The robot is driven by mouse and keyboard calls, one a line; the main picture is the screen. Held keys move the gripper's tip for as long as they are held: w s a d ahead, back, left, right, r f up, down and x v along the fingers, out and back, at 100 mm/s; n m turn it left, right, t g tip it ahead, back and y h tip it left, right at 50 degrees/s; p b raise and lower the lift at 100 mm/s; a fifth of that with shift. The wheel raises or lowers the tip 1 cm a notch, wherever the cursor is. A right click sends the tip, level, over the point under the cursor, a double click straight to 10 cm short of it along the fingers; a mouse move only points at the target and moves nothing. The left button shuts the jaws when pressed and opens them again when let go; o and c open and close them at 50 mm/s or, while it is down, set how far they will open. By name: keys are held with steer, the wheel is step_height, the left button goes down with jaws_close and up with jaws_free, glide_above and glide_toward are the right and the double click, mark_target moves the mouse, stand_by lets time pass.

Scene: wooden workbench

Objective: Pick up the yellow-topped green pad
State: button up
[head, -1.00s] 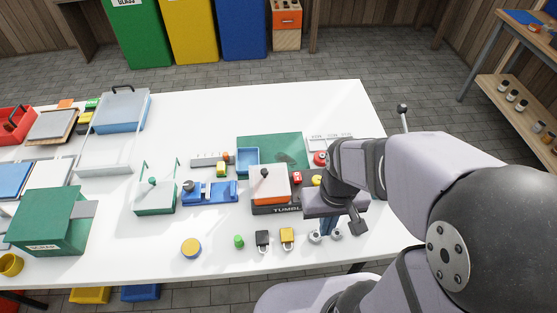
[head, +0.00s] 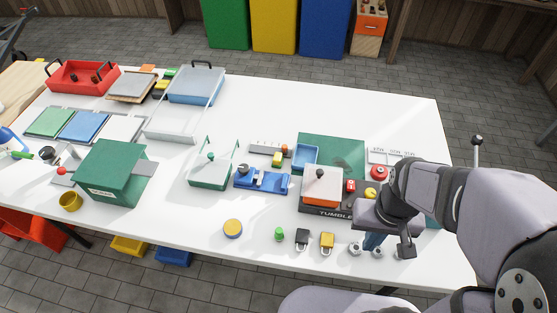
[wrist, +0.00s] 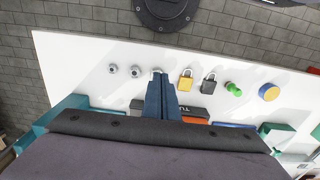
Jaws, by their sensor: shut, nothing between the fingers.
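I cannot pick out a yellow-topped green pad for certain. Small yellow and green pieces (head: 278,155) sit by a grey strip at mid-table, too small to tell apart. A green piece (head: 170,72) and a yellow-and-black piece (head: 162,85) lie at the back left. A round disc (head: 232,227) near the front edge has a yellow top but a blue side; it shows at the right of the wrist view (wrist: 269,92). My gripper (head: 371,243) is shut and empty above the front right of the table, its blue fingers (wrist: 160,80) pointing down near small silver round parts.
A white-topped box (head: 322,187) is left of my arm. A green box (head: 112,172) stands at left. The back middle is bare.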

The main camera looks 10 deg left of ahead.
steer(key=o, duration=1)
steer(key=shift+w, duration=0.1)
steer(key=w+a+t+b, duration=0.1)
steer(key=w+a, duration=0.2)
steer(key=w, duration=0.3)
steer(key=w+a+b, duration=0.1)
steer(key=w+a, duration=0.2)
steer(key=w, duration=0.4)
steer(key=w+a+f+m+t+b, duration=0.1)
steer(key=w+a, duration=0.3)
steer(key=w, duration=0.2)
steer(key=shift+w+t+h, duration=0.3)
steer(key=shift+w, duration=0.1)
steer(key=w+a+f+t, duration=0.1)
steer(key=w+a+f, duration=0.1)
steer(key=w+a, duration=0.4)
steer(key=t+b, duration=0.1)
glide_toward(278, 156)
steer(key=shift+p+x, duration=1.15)
steer(key=shift+x, duration=2.95)
